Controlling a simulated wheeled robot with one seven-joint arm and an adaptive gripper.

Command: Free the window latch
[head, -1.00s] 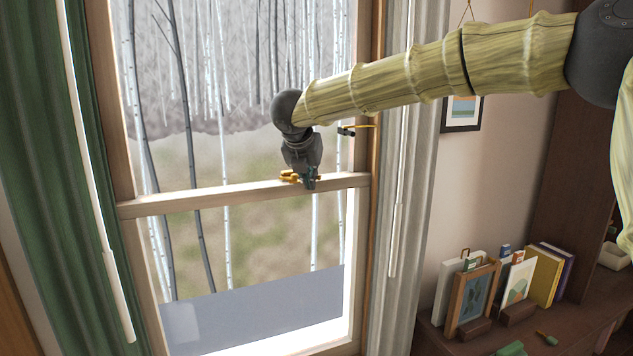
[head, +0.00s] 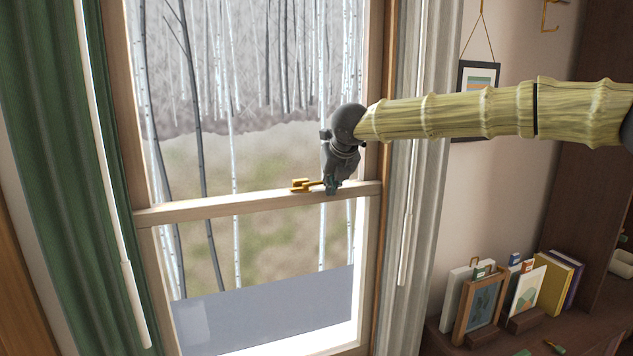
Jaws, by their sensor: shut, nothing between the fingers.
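The brass window latch (head: 301,186) sits on top of the window's wooden meeting rail (head: 232,206), right of its middle. A brass arm of the latch reaches right toward my gripper (head: 332,189). My gripper points down at the rail, just right of the latch, with its fingertips close to the end of that brass arm. I cannot tell whether they touch it. The fingers are shut with nothing between them. The far side of the latch is hidden.
A green curtain (head: 45,150) hangs at the left and a pale curtain (head: 428,180) at the right. Picture frames (head: 479,305) and books (head: 556,284) stand on a brown cabinet at the lower right. A framed picture (head: 478,76) hangs on the wall behind my arm.

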